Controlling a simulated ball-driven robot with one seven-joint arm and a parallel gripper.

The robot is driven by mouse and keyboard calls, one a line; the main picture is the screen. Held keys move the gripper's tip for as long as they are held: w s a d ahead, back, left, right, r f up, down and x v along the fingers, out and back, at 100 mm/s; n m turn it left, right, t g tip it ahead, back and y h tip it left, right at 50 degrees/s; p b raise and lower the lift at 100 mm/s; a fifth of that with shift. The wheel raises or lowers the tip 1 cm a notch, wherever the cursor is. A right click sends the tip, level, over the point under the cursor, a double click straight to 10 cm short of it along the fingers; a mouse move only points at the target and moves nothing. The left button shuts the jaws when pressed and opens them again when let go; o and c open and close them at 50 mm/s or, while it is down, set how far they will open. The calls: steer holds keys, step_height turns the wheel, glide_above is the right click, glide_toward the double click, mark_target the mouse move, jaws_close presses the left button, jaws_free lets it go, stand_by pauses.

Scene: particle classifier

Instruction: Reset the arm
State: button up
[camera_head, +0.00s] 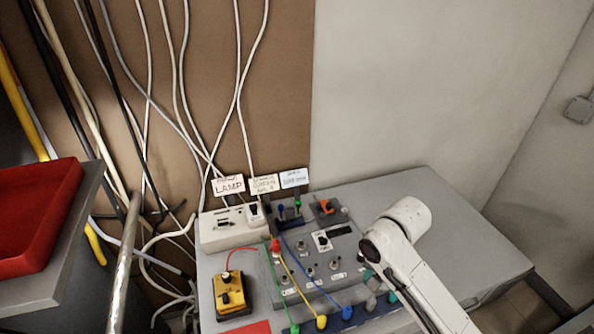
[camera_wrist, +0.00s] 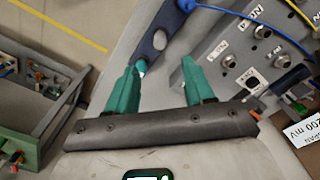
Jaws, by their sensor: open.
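My arm (camera_head: 415,275) reaches in from the lower right in the head view, over the right part of the grey control panel (camera_head: 330,245). My gripper (camera_wrist: 163,68) shows in the wrist view with its two teal fingers spread apart and nothing held between them. A dark blue-grey piece with a blue end (camera_wrist: 158,38) lies beyond the left finger; I cannot tell whether they touch. In the head view the gripper (camera_head: 380,285) is partly hidden by the wrist, with bits of teal showing near the panel's front right.
The panel carries switches, plugs and coloured cables. A red tray (camera_head: 38,215) is at far left. The grey table (camera_head: 450,222) is clear to the right.

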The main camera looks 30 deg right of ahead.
steer(key=shift+s+d+f, duration=0.2)
steer(key=shift+s+f, duration=0.05)
steer(key=shift+s, duration=0.1)
steer(key=s+a+f+n+h+b, duration=0.1)
steer(key=s+a+f+n+b, duration=0.35)
steer(key=s+f+n, duration=0.55)
steer(key=s+a+r+n+t, duration=0.1)
steer(key=s+a, duration=0.2)
steer(key=a, duration=0.4)
steer(key=shift+n+y+b, duration=0.3)
steer(key=shift+y+b, duration=0.1)
steer(key=shift+b, duration=0.05)
steer(key=shift+a, duration=0.1)
steer(key=shift+c, duration=0.5)
